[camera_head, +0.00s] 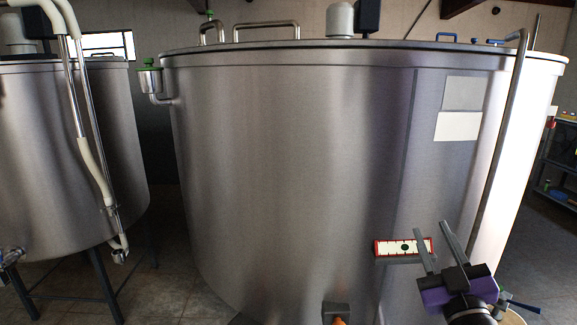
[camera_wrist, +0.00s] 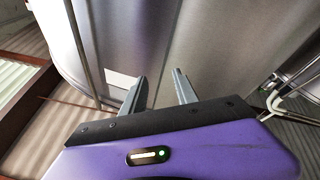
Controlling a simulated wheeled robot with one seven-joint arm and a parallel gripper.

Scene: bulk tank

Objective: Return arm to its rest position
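My gripper (camera_head: 436,243) is at the lower right of the head view, in front of the large steel tank (camera_head: 290,160). Its two grey fingers are spread apart with nothing between them. In the wrist view the gripper (camera_wrist: 158,92) also shows its fingers apart and empty, with the tank wall (camera_wrist: 215,45) beyond them.
A second steel tank (camera_head: 70,150) with white hoses (camera_head: 92,165) stands at the left. A vertical pipe (camera_head: 500,140) runs near my gripper on the right. A blue-handled valve (camera_head: 522,306) is low at the right. A shelf (camera_head: 560,165) stands at the far right.

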